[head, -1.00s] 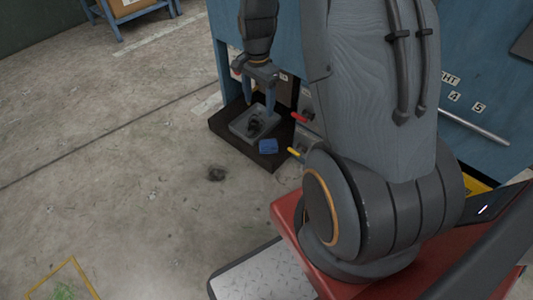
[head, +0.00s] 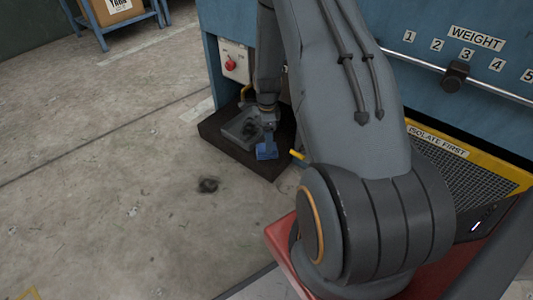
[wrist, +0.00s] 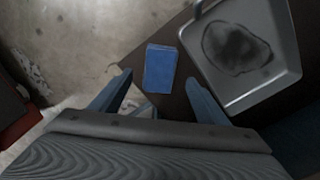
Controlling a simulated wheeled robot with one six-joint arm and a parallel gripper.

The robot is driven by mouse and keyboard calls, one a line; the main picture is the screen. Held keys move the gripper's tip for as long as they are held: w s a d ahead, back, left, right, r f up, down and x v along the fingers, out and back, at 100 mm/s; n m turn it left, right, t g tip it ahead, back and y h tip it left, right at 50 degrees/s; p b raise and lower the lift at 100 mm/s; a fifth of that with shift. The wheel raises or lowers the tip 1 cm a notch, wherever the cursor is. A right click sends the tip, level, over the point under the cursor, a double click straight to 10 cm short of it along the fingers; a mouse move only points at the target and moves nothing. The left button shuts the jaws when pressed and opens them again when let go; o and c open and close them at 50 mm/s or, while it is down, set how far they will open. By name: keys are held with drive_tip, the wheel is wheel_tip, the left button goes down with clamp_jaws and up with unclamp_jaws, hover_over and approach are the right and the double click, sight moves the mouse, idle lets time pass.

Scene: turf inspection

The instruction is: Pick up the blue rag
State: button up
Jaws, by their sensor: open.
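The blue rag (head: 267,151) is a small folded block on the dark ledge, beside a grey tray. In the wrist view the rag (wrist: 160,68) lies ahead of my fingertips, between their lines, with the tray to its right. My gripper (wrist: 158,90) is open and empty, its two blue-grey fingers spread apart. In the head view my gripper (head: 268,135) hangs over the ledge right by the rag and partly overlaps it. I cannot tell there whether they touch.
The grey tray (wrist: 283,82) holds a dark patch. The dark ledge (head: 222,142) stands against a blue machine (head: 225,35) with a red button (head: 230,65). A yellow-tipped lever (head: 297,155) sticks out right of the rag. Open concrete floor lies to the left.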

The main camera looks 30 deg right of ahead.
drive_tip(key=shift+a+f+b, duration=0.1)
drive_tip(key=shift+f+b, duration=1.7)
drive_tip(key=shift+f, duration=1.05)
drive_tip(key=c, duration=1.2)
drive_tip(key=shift+r, duration=0.1)
drive_tip(key=shift+c, duration=0.2)
drive_tip(key=shift+r, duration=0.1)
wheel_tip(320, 180, up, 10)
drive_tip(key=p, duration=0.5)
